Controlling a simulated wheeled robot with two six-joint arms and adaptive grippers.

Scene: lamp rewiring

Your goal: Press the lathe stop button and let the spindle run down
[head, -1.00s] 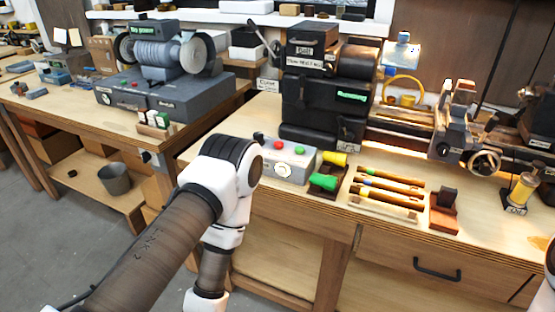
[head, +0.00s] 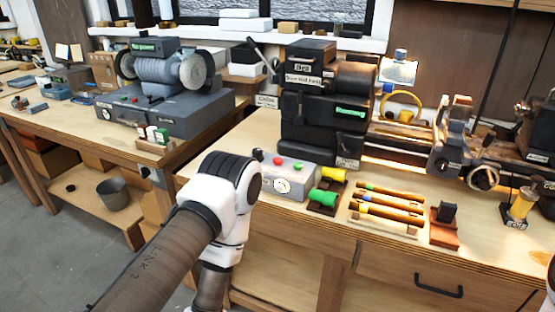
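The lathe (head: 322,110) stands on the right bench, with its dark headstock at the left end and a small green lit label (head: 351,112) on its front. A grey control box (head: 290,180) sits on the bench in front of the headstock. It has a red button (head: 278,161), a green button (head: 297,166) and a round white dial. My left gripper is out of the picture.
Green and yellow handles (head: 324,198) lie right of the control box, beside a rack of several tools (head: 388,205) and a red-brown block (head: 445,225). A grinder (head: 165,75) stands on the left bench. A drawer handle (head: 439,286) juts from the bench front.

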